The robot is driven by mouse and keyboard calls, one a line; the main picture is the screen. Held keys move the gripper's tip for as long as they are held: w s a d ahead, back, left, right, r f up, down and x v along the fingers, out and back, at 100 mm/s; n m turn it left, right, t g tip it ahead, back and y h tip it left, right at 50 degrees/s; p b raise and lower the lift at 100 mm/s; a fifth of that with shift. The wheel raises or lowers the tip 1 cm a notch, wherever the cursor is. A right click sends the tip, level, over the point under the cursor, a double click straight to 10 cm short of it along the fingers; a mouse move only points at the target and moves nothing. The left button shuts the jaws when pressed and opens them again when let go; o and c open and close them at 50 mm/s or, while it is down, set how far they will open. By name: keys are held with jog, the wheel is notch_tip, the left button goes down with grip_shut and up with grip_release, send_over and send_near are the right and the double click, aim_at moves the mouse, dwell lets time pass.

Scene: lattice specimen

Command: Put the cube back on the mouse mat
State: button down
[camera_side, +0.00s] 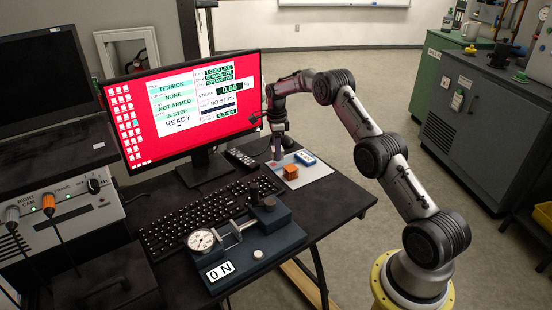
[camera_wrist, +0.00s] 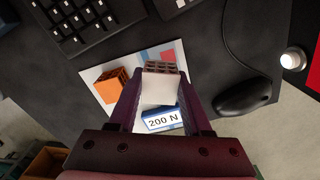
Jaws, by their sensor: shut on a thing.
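The mouse mat (camera_side: 318,171) is a pale sheet on the black desk; it also shows in the wrist view (camera_wrist: 124,62). An orange cube (camera_side: 291,172) rests on it, left of my fingers in the wrist view (camera_wrist: 111,86). My gripper (camera_side: 277,152) points down by the mat's far left side. In the wrist view its fingers (camera_wrist: 161,88) are shut on a pale block with a brownish lattice side (camera_wrist: 164,67), which I take as a lattice cube. I cannot tell its height above the mat.
A blue-and-white block marked 200 N (camera_wrist: 161,120) lies on the mat, close to the fingers in the wrist view. A black mouse (camera_wrist: 243,96) lies to the right there.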

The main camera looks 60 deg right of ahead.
jog(key=shift+w+d+f, duration=0.1)
jog(key=shift+w+f, duration=0.1)
jog(key=shift+f, duration=1.55)
jog(key=shift+f, duration=0.15)
jog(key=shift+c, duration=1.7)
grip_release()
